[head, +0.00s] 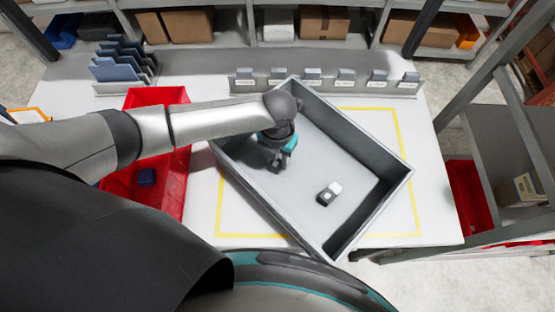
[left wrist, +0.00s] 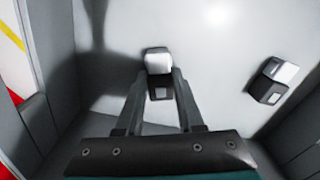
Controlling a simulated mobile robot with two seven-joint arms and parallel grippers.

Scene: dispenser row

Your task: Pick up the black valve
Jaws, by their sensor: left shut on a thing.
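My left gripper (head: 277,163) reaches down into the grey tote (head: 378,205) near its left side. In the left wrist view its fingers (left wrist: 161,77) are shut on a small black valve (left wrist: 158,63) with a pale part, low at the tote floor; whether it is lifted I cannot tell. In the head view the gripper hides this valve. A second, similar black and pale valve (head: 328,194) lies on the tote floor to the right, apart from the gripper; it also shows in the left wrist view (left wrist: 271,82). My right gripper is not in view.
A red bin (head: 172,180) with a dark blue piece (head: 147,177) stands at left, below my arm. A row of labelled grey holders (head: 311,78) lines the back.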

